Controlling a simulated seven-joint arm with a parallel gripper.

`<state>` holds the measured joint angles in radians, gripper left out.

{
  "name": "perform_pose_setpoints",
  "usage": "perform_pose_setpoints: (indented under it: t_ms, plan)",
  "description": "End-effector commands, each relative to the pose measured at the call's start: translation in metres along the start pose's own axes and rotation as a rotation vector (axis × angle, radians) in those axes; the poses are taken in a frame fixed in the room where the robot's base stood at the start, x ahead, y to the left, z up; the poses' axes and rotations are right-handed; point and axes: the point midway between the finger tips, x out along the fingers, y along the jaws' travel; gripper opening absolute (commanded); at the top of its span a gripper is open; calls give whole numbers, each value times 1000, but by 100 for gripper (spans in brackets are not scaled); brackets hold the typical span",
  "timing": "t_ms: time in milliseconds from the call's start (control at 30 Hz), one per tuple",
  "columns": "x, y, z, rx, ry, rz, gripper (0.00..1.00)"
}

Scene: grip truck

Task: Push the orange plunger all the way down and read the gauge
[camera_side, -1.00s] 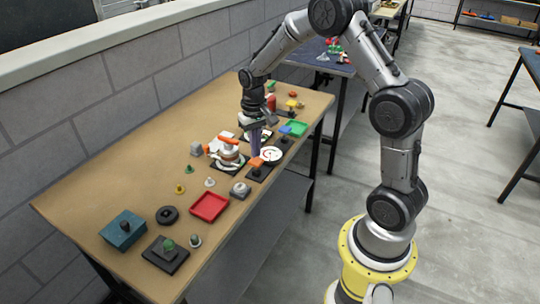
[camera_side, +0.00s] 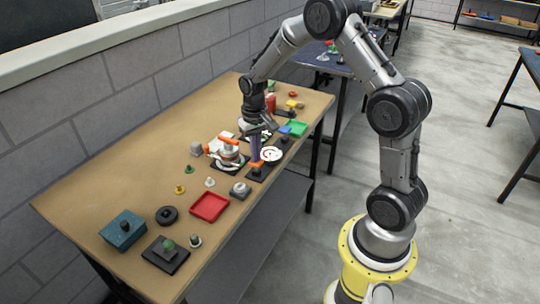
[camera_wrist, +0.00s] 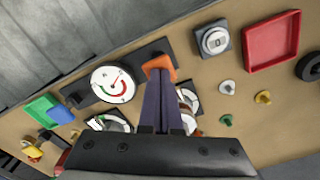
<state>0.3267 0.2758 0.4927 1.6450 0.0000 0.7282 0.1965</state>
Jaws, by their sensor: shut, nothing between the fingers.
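The orange plunger (camera_side: 257,164) stands on a dark base near the table's front edge; its orange top also shows in the wrist view (camera_wrist: 158,65). The white round gauge (camera_side: 271,154) is beside it on the same side of the table; in the wrist view the gauge (camera_wrist: 112,84) shows a red and green arc, but its reading is too small to tell. My gripper (camera_side: 256,158) is shut and empty, its purple fingers pointing down. In the wrist view the fingertips (camera_wrist: 160,78) overlap the plunger's near edge; I cannot tell how firmly they touch. The plunger's shaft is hidden.
A second round device with an orange handle (camera_side: 226,138) stands close to the left of my fingers. A red tray (camera_side: 209,206), a grey button box (camera_side: 240,190) and a green tray (camera_side: 297,128) lie nearby. Several small knobs are scattered about.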

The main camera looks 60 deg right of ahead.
Motion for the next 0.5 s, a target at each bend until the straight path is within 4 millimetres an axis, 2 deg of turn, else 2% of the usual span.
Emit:
perform_pose_setpoints:
  t_ms: [500]
  plan:
    - [20, 0, 0, 0, 0, 0, 0]
